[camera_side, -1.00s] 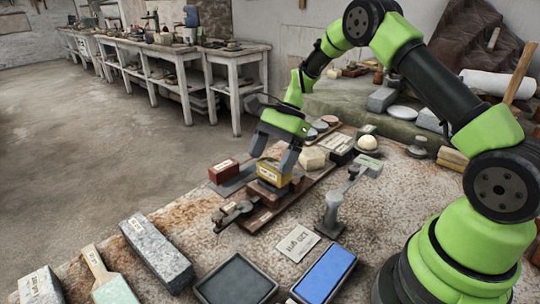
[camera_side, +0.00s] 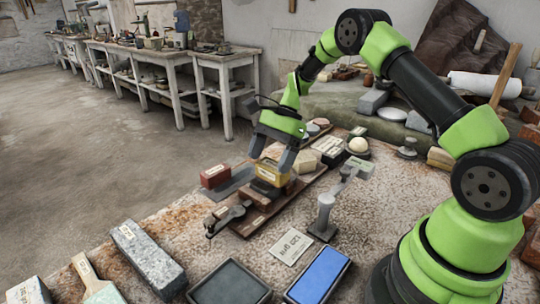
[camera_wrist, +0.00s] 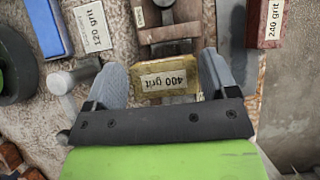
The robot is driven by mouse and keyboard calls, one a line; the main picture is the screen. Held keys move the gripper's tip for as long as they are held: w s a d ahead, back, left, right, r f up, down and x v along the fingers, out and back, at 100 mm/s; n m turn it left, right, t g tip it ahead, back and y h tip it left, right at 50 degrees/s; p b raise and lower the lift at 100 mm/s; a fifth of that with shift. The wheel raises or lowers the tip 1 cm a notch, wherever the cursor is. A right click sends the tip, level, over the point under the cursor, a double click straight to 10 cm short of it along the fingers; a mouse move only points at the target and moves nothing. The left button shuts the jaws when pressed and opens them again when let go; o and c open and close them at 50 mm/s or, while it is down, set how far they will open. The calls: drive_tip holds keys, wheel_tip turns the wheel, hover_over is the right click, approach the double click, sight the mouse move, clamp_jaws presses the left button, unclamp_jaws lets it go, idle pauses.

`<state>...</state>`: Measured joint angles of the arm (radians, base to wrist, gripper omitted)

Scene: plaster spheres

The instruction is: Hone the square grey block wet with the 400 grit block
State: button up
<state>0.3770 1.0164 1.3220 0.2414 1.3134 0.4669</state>
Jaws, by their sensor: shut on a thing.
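The block sits low over a dark wooden holder (camera_side: 244,228). A dark grey piece (camera_side: 264,187) shows just under it, probably the square grey block; its top is hidden by the yellow block. I cannot tell whether the two touch, nor whether the surface is wet.
A red 240 grit block (camera_side: 214,176) stands left of the holder. A grey post with an arm (camera_side: 325,212) stands close on the right. The 120 grit piece (camera_side: 291,247), a blue slab (camera_side: 319,276), a dark tray (camera_side: 230,283) and a long grey stone (camera_side: 147,257) lie in front.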

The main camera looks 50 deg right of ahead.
drive_tip(key=shift+f, duration=0.55)
drive_tip(key=shift+s+r, duration=0.1)
drive_tip(key=shift+s, duration=1)
drive_tip(key=shift+w, duration=2.2)
